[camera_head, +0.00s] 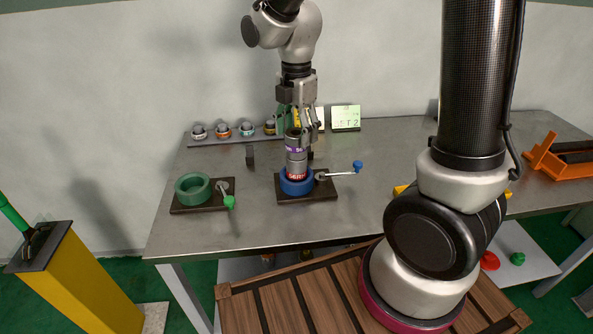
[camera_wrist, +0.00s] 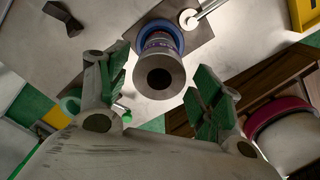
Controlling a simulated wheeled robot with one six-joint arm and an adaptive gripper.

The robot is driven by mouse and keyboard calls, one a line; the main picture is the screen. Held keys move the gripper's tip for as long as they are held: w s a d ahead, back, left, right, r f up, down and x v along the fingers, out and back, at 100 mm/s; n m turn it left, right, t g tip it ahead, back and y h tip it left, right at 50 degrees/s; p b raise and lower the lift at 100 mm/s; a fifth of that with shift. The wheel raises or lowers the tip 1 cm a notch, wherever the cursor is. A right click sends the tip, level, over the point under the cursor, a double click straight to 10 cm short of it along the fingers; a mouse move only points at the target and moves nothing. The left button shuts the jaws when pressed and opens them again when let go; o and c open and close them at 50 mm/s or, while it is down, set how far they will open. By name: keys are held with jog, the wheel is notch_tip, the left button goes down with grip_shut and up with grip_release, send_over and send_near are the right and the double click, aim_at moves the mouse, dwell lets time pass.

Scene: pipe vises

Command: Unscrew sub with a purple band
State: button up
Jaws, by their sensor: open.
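The sub with a purple band (camera_head: 296,150) stands upright in the blue vise (camera_head: 296,184) on the metal table. A dark part with red lettering (camera_head: 296,170) shows below the purple band, just above the blue ring. In the wrist view the sub's open round end (camera_wrist: 159,77) faces the camera, with the blue ring (camera_wrist: 146,30) behind it. My gripper (camera_head: 305,128) is above the sub, pointing down. Its green-padded fingers (camera_wrist: 160,95) are spread to either side of the sub's end and do not visibly touch it.
A green vise (camera_head: 194,188) with a green-knobbed handle stands empty at left. The blue vise's lever (camera_head: 342,172) sticks out right. Several ring-like parts (camera_head: 222,131) stand on a rack behind. A sign (camera_head: 346,117) stands at the back. An orange cradle (camera_head: 555,157) lies far right.

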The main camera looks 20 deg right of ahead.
jog(key=m, duration=1.5)
jog(key=shift+m, duration=0.3)
jog(key=m, duration=0.4)
jog(key=c, duration=1.1)
jog(key=shift+o, duration=0.2)
jog(key=n, duration=1.4)
jog(key=shift+r, duration=0.1)
